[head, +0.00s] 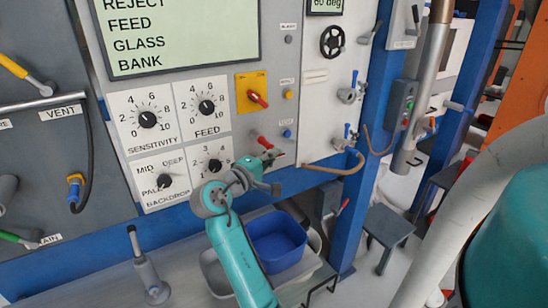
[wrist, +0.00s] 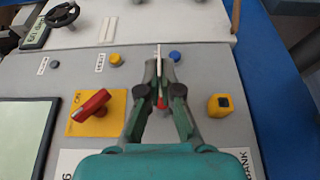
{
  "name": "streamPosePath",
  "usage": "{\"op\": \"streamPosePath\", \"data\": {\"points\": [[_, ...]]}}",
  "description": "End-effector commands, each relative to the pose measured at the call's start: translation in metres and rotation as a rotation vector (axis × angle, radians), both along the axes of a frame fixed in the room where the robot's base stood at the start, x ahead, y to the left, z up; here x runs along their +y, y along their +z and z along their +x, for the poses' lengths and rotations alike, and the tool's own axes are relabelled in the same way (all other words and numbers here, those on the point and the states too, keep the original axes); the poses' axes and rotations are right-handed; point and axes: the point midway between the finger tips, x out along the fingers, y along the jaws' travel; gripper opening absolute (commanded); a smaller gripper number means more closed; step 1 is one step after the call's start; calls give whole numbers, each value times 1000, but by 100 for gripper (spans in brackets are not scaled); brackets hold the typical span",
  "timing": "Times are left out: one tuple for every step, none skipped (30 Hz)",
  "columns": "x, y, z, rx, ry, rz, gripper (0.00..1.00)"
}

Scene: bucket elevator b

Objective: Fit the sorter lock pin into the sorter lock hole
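My gripper (wrist: 161,68) is at the control panel, just below the red lever in the head view (head: 278,156). In the wrist view its fingers are drawn close together on a thin pale rod, which looks like the sorter lock pin (wrist: 158,54). The rod reaches past the fingertips, and its rear end is hard to make out. A small red part (wrist: 162,103) shows between the fingers; I cannot tell whether it belongs to the pin or the panel. A yellow block with a dark opening (wrist: 220,105) sits to the right; I cannot tell whether it is the sorter lock hole.
A red switch on a yellow plate (wrist: 90,110), a yellow button (wrist: 114,58) and a blue button (wrist: 174,56) surround the gripper. A blue bin (head: 276,240) stands below the panel.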

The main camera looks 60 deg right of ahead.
Motion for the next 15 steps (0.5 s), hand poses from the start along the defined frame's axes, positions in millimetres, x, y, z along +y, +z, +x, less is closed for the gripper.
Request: {"op": "streamPosePath", "data": {"points": [[-1, 0, 1, 0, 0, 0, 0], [-1, 0, 1, 0, 0, 0, 0], [-1, 0, 2, 0, 0, 0, 0], [-2, 0, 3, 0, 0, 0, 0], [-2, 0, 3, 0, 0, 0, 0], [-2, 0, 4, -1, 0, 0, 0], [-3, 0, 4, 0, 0, 0, 0], [-3, 0, 5, 0, 0, 0, 0], [-4, 0, 6, 0, 0, 0, 0], [-4, 0, 6, 0, 0, 0, 0], [-4, 0, 7, 0, 0, 0, 0], [-4, 0, 7, 0, 0, 0, 5], [-4, 0, 7, 0, 0, 0, 12], [-4, 0, 7, 0, 0, 0, 20], [-4, 0, 7, 0, 0, 0, 30]]}}
